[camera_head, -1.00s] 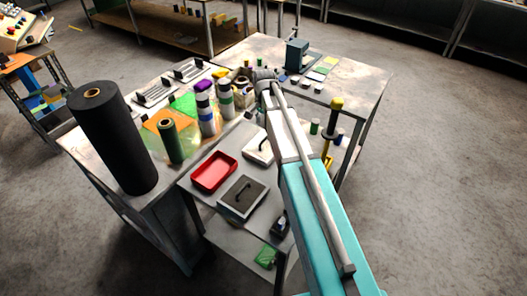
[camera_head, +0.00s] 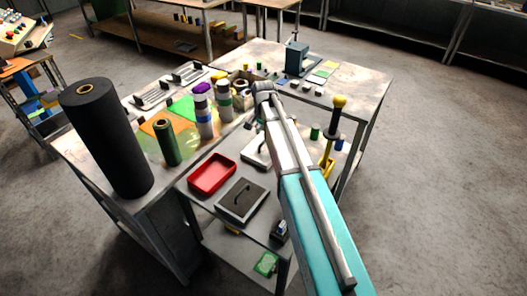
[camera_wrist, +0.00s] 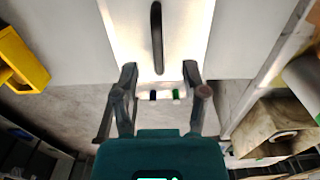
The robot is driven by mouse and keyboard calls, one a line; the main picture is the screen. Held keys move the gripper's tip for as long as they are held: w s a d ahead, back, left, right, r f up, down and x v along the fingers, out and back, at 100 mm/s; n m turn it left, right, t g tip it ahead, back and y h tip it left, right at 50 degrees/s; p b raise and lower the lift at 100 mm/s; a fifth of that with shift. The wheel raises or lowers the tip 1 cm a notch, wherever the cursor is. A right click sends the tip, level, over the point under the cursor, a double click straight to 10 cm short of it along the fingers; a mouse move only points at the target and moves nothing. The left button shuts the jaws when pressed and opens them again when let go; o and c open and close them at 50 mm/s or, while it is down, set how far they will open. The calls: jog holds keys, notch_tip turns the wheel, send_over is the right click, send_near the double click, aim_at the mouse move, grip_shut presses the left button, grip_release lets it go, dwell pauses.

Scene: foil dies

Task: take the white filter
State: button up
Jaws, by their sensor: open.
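The white filter (camera_head: 250,155) looks like a pale flat plate with a dark handle, lying on the lower grey table, partly hidden by my arm. In the wrist view a bright white plate (camera_wrist: 120,30) with a dark upright bar fills the upper middle; it appears to be the same filter. My gripper (camera_wrist: 160,73) is open and empty, its two dark fingers spread at the plate's near edge, with the bar between and beyond their tips. I cannot tell the height above the plate. In the head view my arm mostly hides the gripper.
A yellow-topped tool (camera_head: 335,125) stands right of my arm. Bottles (camera_head: 203,115) and a black roll (camera_head: 110,140) stand on the left table.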

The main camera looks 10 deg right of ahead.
aim_at(264, 142)
jog(key=shift+d+f+b, duration=0.15)
jog(key=shift+f+b, duration=2.45)
jog(key=shift+f, duration=0.05)
grip_shut()
